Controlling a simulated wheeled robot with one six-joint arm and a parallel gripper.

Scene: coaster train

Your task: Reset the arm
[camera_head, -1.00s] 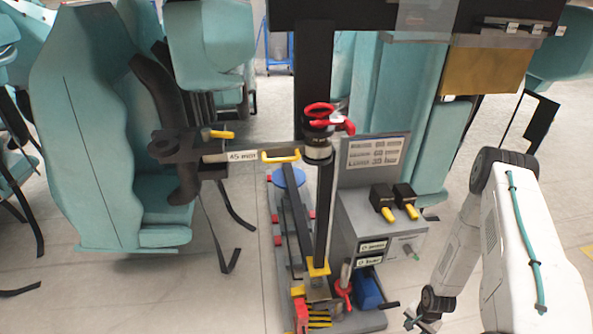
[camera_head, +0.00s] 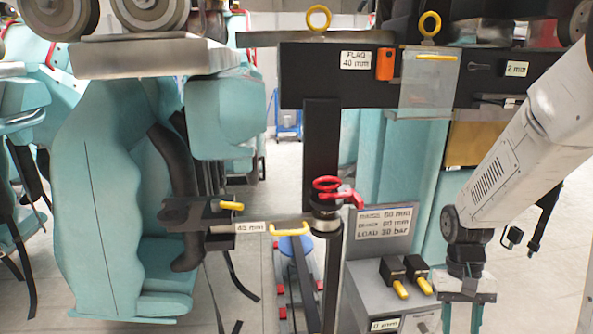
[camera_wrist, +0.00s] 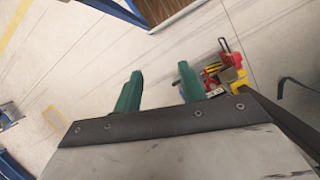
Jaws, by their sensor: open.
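My arm (camera_head: 530,140) comes in from the right edge in the head view, a white link slanting down to the left. My gripper (camera_head: 462,318) hangs below its wrist and points down, just right of the grey control box. In the wrist view my gripper (camera_wrist: 160,74) shows two green fingers spread apart with nothing between them, above bare floor.
The grey control box (camera_head: 385,311) with yellow-tipped levers stands left of my gripper. A black post (camera_head: 321,150), a red-handled valve (camera_head: 327,184) and a teal seat (camera_head: 100,200) stand farther left. A black beam (camera_head: 320,76) with a clear panel (camera_head: 426,85) crosses above.

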